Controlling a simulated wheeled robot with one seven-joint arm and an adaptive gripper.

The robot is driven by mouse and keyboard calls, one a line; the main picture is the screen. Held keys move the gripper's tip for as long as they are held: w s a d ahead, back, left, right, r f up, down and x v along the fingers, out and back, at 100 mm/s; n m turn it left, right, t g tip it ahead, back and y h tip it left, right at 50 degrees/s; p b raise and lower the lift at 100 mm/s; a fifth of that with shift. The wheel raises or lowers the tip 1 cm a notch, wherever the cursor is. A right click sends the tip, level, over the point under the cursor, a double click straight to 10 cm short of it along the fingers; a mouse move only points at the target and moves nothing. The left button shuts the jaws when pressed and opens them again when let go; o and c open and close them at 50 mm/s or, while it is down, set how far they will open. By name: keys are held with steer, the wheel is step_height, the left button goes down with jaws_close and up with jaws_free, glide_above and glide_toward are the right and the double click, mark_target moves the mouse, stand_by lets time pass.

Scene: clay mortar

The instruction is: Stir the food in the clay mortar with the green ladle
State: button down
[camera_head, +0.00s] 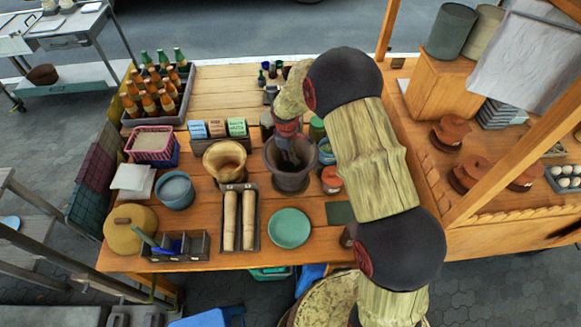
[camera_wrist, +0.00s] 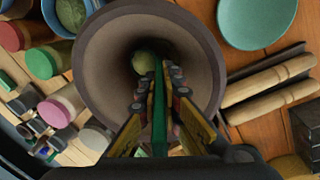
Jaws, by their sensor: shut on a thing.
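The dark brown clay mortar (camera_head: 292,182) stands upright on the wooden table, and its wide mouth fills the middle of the wrist view (camera_wrist: 98,62). My gripper (camera_wrist: 157,88) points down into the mortar's mouth. It is shut on the green ladle (camera_wrist: 159,115), whose thin green handle runs between the fingers toward the bottom. In the head view my gripper (camera_head: 289,150) reaches over the mortar and hides much of its inside. A round pale-green shape (camera_wrist: 145,62) shows deep inside; I cannot tell whether it is food or the ladle's bowl.
A tan mortar (camera_head: 225,172) stands left of the clay one. Two wooden pestles lie in a tray (camera_head: 239,248) in front. A teal plate (camera_head: 289,228) lies at front right. Lidded jars (camera_wrist: 58,108) stand close beside the clay mortar. A bottle crate (camera_head: 155,118) is at back left.

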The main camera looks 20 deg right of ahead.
steer(key=shift+r+p, duration=3.5)
steer(key=shift+r, duration=3.3)
